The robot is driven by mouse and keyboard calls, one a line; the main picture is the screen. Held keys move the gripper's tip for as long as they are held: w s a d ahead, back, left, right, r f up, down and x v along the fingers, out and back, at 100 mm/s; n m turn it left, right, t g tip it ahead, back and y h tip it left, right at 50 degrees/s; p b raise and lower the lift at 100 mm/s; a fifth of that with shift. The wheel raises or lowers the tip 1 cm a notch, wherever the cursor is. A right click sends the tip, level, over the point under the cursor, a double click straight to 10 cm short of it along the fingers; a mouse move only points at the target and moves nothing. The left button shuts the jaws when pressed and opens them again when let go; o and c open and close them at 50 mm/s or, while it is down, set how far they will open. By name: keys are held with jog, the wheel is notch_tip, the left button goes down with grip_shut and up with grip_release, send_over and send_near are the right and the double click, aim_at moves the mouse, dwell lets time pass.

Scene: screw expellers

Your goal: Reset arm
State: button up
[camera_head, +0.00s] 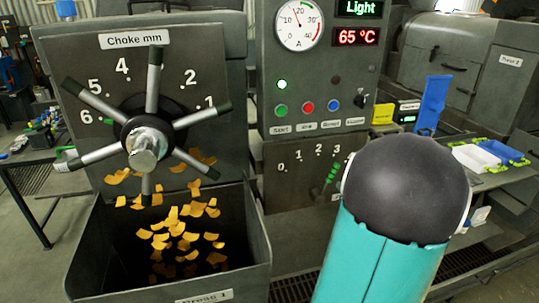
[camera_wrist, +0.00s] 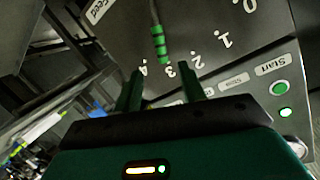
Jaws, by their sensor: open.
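My gripper (camera_wrist: 161,73) shows in the wrist view with its two green fingers apart and nothing between them. A lever with a green ribbed handle (camera_wrist: 159,46) is just beyond the fingertips, close to the gap between them; I cannot tell the exact distance. The lever points toward the high end of a 0 to 4 scale on the panel (camera_wrist: 213,60). In the head view the green handle (camera_head: 332,174) shows below the 3. My teal arm with its black dome fills the lower right there and hides my gripper.
A press with a spoked choke wheel (camera_head: 146,140) and a bin (camera_head: 255,262) of falling yellow flakes stands at left. The control panel (camera_head: 330,75) has a gauge, lights and buttons; it reads 65 °C. A side shelf (camera_head: 480,178) holds trays and a blue part.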

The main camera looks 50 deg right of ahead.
jog(key=w+a+r+n+g+y, duration=0.1)
jog(key=w+a+r, duration=0.2)
jog(key=w+a, duration=0.35)
jog(key=w+a+r+n+g, duration=0.1)
jog(key=w+a+r+n, duration=0.15)
jog(key=a, duration=0.65)
jog(key=w+a+r+n+g+y, duration=0.1)
jog(key=w+a+r, duration=0.2)
jog(key=w+a, duration=0.3)
jog(key=s+a+n+g+y, duration=0.1)
jog(key=s+a+n+y, duration=0.2)
jog(key=a, duration=1.2)
jog(key=s+a+f+n+g+y, duration=0.1)
jog(key=s+a+n+y, duration=0.3)
jog(key=s+a, duration=0.5)
jog(key=a+g, duration=0.1)
jog(key=a, duration=0.4)
jog(key=shift+a+f+g, duration=0.15)
jog(key=shift+a+g, duration=0.15)
jog(key=shift+a, duration=0.05)
jog(key=shift+c, duration=0.5)
jog(key=shift+d, duration=0.25)
